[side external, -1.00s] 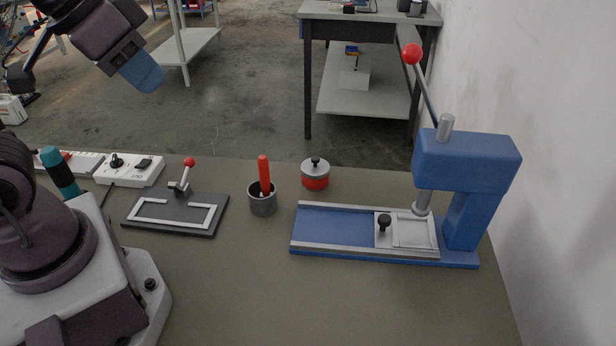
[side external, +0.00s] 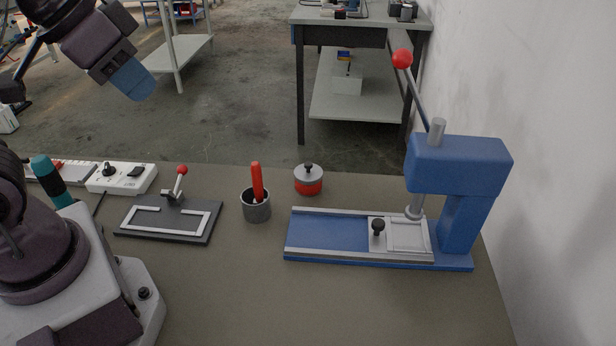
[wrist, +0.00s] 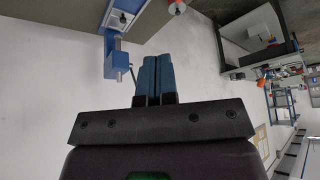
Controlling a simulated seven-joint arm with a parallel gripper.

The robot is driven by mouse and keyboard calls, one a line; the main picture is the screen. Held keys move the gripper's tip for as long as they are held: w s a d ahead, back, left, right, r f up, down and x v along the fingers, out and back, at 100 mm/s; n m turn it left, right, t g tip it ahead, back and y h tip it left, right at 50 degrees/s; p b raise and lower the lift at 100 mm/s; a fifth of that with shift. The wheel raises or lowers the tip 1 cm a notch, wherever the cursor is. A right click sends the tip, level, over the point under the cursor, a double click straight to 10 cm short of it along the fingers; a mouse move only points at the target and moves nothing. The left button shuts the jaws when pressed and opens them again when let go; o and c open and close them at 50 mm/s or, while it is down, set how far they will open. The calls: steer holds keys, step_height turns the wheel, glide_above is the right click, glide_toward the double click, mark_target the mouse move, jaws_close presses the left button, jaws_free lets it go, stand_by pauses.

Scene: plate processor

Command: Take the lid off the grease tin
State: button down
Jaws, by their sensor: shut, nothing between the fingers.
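The grease tin (side external: 308,186) is a small red tin at the back middle of the table in the side external view. Its grey lid (side external: 308,173) with a black knob sits on top. At the top edge of the wrist view, a small round red and grey thing (wrist: 177,7) looks like this tin. My gripper (side external: 142,90) is high at the upper left, well away from the tin. Its blue fingers are side by side and shut in the wrist view (wrist: 153,62), with nothing between them.
A grey cup (side external: 257,210) with a red-handled tool stands left of the tin. A blue press (side external: 458,165) with a red-knobbed lever stands to the right. A dark plate fixture (side external: 170,218) and a white switch box (side external: 122,178) are at the left.

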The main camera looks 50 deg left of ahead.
steer(key=shift+c, duration=0.2)
jaws_free()
steer(key=m+g+y, duration=0.4)
steer(key=m, duration=1.8)
glide_toward(308, 163)
steer(key=x, duration=1)
